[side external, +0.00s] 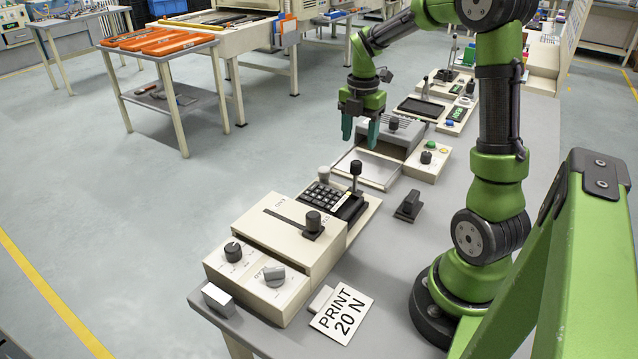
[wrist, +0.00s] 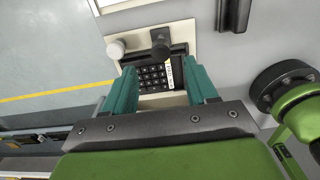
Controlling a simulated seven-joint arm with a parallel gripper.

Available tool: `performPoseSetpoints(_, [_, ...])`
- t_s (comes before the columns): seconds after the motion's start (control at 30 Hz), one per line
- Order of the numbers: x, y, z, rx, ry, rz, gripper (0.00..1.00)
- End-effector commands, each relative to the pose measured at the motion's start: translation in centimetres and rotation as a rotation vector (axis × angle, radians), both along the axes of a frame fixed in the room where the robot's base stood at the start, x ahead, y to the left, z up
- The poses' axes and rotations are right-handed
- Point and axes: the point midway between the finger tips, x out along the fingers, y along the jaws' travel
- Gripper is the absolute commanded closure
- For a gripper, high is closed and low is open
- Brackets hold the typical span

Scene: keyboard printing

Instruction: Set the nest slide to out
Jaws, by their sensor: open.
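My gripper (side external: 360,132) is open and empty, with its two teal fingers pointing down, raised above the bench. In the wrist view the gripper (wrist: 160,72) has a dark keypad (wrist: 155,77) showing between its fingers. The keypad (side external: 323,196) sits in a cream nest plate (side external: 368,207) at the mouth of the cream printer housing (side external: 285,225). A black knob on a stem (side external: 356,168) and a pale knob (side external: 323,172) stand at the plate's far side. They also show as a black knob (wrist: 160,52) and pale knob (wrist: 115,49) in the wrist view. No knob is touched.
A control box with dials (side external: 258,276) and a "PRINT 20 N" card (side external: 341,312) are in front. A grey unit with an open tray (side external: 367,169) stands beyond the nest. A black block (side external: 409,206) lies right.

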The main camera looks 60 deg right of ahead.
Motion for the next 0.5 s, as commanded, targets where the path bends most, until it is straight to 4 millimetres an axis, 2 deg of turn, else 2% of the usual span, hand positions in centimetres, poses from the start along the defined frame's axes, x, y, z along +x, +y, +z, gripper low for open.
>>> performPoseSetpoints(0.03, [0.1, 0.0, 1.4, -0.003, -0.006, 0.0, 0.43])
performPoseSetpoints(0.2, [0.1, -0.1, 5.3, -0.004, -0.005, 0.0, 0.43])
performPoseSetpoints(0.33, [0.0, -0.1, 7.4, -0.002, -0.003, 0.0, 0.43])
performPoseSetpoints(0.5, [0.0, -0.1, 8.8, -0.002, -0.001, 0.0, 0.43])
